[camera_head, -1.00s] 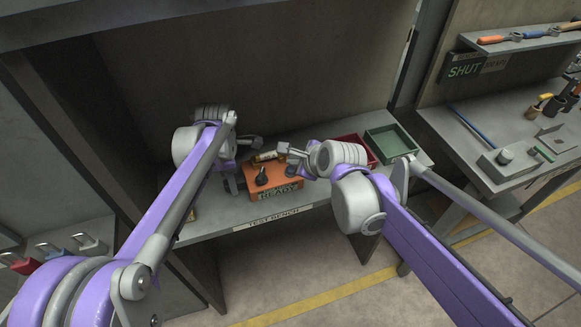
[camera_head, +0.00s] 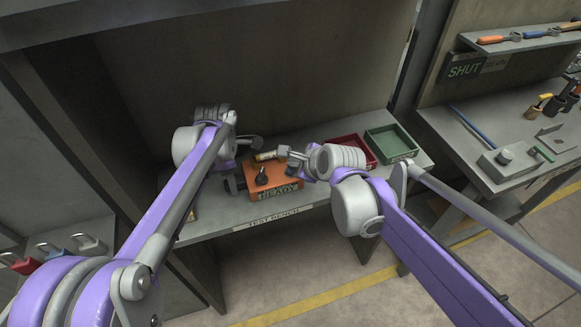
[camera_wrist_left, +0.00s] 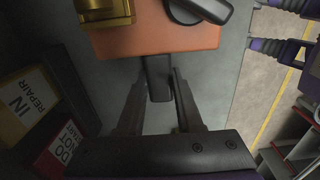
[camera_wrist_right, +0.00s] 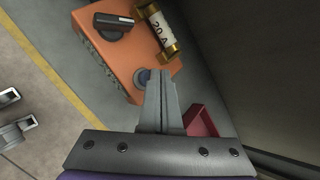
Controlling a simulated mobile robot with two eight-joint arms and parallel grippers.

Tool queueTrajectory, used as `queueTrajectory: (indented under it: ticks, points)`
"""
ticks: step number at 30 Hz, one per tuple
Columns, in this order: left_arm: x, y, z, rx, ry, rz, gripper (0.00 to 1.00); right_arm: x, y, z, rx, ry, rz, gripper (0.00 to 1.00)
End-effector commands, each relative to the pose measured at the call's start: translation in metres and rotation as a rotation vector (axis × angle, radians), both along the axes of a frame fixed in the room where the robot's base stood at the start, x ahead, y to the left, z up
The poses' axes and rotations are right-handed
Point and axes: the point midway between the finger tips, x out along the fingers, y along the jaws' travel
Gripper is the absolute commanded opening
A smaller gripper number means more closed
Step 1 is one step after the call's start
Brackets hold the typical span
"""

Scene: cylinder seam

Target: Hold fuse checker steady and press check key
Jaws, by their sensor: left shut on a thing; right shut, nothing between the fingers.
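The fuse checker (camera_head: 272,178) is an orange box marked READY on the test bench. It has a black knob (camera_wrist_right: 113,24) and a brass-ended fuse (camera_wrist_right: 158,31) marked 20 A on top. My left gripper (camera_wrist_left: 159,82) is shut on the dark handle (camera_wrist_left: 158,72) at the checker's side. My right gripper (camera_wrist_right: 153,76) is shut and empty, its tips at the round blue-grey check key (camera_wrist_right: 142,77) on the box top. The fingertips partly hide the key, and I cannot tell whether they touch it.
A red tray (camera_head: 371,160) and a green tray (camera_head: 391,155) stand right of the checker. Tags marked REPAIR (camera_wrist_left: 26,103) and DO NOT (camera_wrist_left: 62,148) show in the left wrist view. A side bench (camera_head: 505,125) with tools stands further right.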

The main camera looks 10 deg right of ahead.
Motion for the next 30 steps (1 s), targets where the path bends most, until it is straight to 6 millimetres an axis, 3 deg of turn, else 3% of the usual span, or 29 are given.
queueTrajectory:
  ticks: [30]
  points:
    - [0.0001, 0.0000, 0.0001, 0.000, 0.000, 0.000, 0.00, 0.0000, -0.0001, -0.0088, 0.000, 0.000, 0.000, 0.00]
